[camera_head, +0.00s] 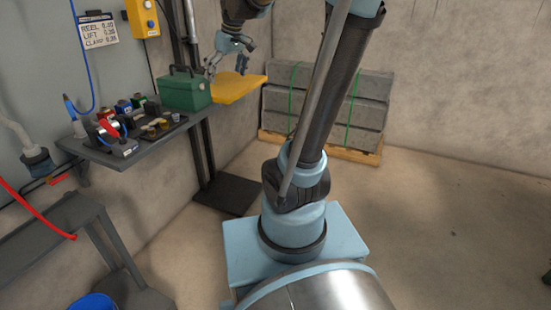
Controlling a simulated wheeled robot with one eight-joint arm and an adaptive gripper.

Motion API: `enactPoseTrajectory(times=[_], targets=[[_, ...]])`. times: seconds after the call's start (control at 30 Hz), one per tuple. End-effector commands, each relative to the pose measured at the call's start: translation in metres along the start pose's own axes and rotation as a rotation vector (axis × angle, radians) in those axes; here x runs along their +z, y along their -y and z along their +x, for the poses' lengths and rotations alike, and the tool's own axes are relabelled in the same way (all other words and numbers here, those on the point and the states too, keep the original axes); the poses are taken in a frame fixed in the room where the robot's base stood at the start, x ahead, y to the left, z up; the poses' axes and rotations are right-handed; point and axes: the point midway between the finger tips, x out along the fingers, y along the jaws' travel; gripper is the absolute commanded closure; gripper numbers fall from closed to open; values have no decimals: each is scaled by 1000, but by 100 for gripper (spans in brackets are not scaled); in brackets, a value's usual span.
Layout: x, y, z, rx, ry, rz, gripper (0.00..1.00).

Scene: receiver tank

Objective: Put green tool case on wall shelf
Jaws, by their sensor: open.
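The green tool case (185,91) stands upright at the right end of the dark grey wall shelf (150,138), with its handle on top. A yellow plate (238,90) lies just right of the case. My gripper (227,68) is open and empty, above the yellow plate and to the right of the case. It appears apart from the case. The underside of the case is hidden from this view.
Small coloured parts and a black tray (158,126) fill the shelf left of the case. A lower grey bench (48,232) and a blue bucket (93,302) stand at left. Concrete blocks (330,103) sit on a pallet behind.

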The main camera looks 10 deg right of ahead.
Motion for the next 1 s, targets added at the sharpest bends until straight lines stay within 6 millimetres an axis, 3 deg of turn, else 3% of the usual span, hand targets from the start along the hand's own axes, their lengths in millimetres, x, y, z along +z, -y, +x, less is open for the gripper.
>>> enactPoseTrajectory(times=[0.03, 0.1, 0.37, 0.6, 0.8, 1.0], targets=[[24, 0, 3, 10, 7, 31, 0], [53, 1, 8, 23, 18, 77, 0], [161, 9, 38, 76, 52, 248, 0], [254, 21, 78, 126, 80, 402, 0], [307, 27, 107, 157, 96, 497, 0], [324, 29, 118, 169, 102, 532, 0]])
